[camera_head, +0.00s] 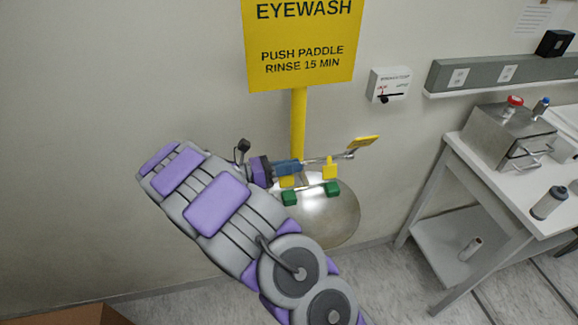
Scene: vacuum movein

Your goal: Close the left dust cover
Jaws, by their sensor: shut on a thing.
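The eyewash has a round metal bowl (338,222) on a yellow post (298,125). A left green spray head (290,197) and a right green spray head (332,188) sit over the bowl on a thin bar. A yellow left dust cover (287,182) shows just above the left head, partly hidden by my gripper (292,167). A yellow right dust cover (330,168) stands upright above the right head. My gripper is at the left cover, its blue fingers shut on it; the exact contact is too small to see.
A yellow paddle (364,143) sticks out at the right of the bowl on a metal rod. A yellow sign (300,45) stands above. A white workbench (510,190) with a metal box (505,135) is at right. A wall switch box (388,84) hangs beyond the bowl.

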